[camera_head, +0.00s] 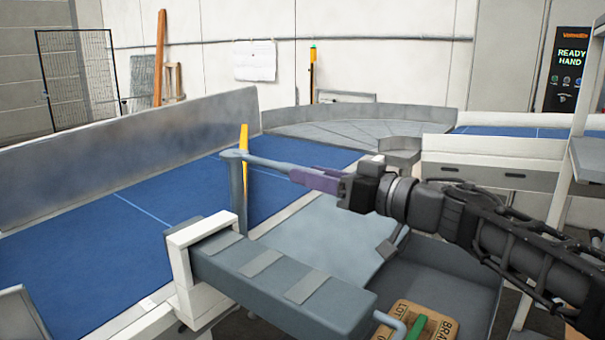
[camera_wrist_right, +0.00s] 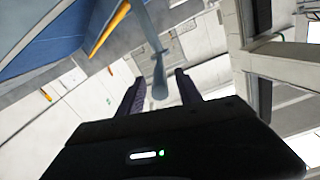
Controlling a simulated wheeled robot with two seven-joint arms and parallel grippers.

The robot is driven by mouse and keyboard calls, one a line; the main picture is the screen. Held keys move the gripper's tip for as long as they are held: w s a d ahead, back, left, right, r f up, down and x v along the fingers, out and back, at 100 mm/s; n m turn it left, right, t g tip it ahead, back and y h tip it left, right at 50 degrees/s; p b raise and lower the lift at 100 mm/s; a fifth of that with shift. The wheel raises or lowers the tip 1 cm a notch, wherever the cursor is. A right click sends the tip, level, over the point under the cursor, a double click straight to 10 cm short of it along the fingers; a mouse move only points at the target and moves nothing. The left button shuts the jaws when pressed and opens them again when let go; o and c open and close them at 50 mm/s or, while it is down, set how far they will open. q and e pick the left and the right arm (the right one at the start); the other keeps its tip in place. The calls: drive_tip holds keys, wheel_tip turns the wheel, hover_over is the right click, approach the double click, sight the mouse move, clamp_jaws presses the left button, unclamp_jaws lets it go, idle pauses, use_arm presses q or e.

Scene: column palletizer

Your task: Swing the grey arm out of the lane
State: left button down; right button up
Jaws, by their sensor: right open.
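The grey arm (camera_head: 268,163) is a slim bar at the top of an upright grey post (camera_head: 238,195) beside the blue lane (camera_head: 130,215). It reaches right towards my right gripper (camera_head: 301,178). In the right wrist view, the grey arm (camera_wrist_right: 156,62) comes down from the top, and its rounded end lies in line with the gap between the two dark fingers of the right gripper (camera_wrist_right: 158,84). The fingers are apart. I cannot tell whether either finger touches the bar. A yellow upright piece (camera_head: 244,140) stands just behind the post. My left gripper is not in view.
A thick grey beam (camera_head: 290,285) in a white bracket (camera_head: 180,262) sticks out in the foreground. A brown box (camera_head: 398,312) lies below my right arm. A grey side wall (camera_head: 130,145) runs along the lane, and a dark panel (camera_head: 570,75) reads READY HAND.

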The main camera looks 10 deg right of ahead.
drive_tip(key=shift+x, duration=1.35)
clamp_jaws()
idle(0.4)
